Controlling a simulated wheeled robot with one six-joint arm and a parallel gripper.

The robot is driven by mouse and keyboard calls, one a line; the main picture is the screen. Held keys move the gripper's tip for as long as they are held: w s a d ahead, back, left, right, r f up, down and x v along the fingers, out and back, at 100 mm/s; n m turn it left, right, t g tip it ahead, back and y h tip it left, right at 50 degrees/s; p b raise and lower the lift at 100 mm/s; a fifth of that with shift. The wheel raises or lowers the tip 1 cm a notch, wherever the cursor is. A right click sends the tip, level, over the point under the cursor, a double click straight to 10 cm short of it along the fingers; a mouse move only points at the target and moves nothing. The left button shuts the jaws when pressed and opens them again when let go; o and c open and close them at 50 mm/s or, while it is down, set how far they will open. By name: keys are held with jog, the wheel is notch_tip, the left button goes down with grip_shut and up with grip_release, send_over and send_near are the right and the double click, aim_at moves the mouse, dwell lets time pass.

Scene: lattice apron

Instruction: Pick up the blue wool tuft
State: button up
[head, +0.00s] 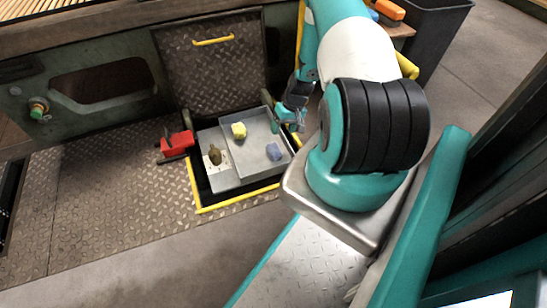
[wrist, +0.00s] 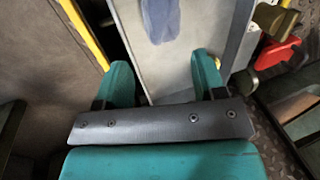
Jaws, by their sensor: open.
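The blue wool tuft (head: 274,151) lies on the floor of a grey metal tray (head: 252,160), toward its right side. It also shows at the top of the wrist view (wrist: 160,20), ahead of my fingertips and roughly centred between them. My gripper (wrist: 163,72) is open, with its two teal fingers spread apart and nothing between them. In the head view, my gripper (head: 285,118) is at the tray's right edge, above and beyond the tuft, partly hidden by my arm.
A yellow tuft (head: 239,130) lies in the same tray. A brown object (head: 215,154) is in the lighter left section. Yellow edging (head: 238,199) borders the floor opening. A red block (head: 177,143) sits left of it. A raised hatch lid (head: 215,65) stands behind.

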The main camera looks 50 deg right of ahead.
aim_at(275, 147)
jog(key=b+x, duration=0.2)
jog(key=x, duration=0.4)
jog(key=shift+f+b, duration=0.15)
jog(key=shift+b, duration=0.2)
jog(key=b+x, duration=0.4)
jog(key=x, duration=0.1)
jog(key=shift+a, duration=0.15)
jog(key=c, duration=0.6)
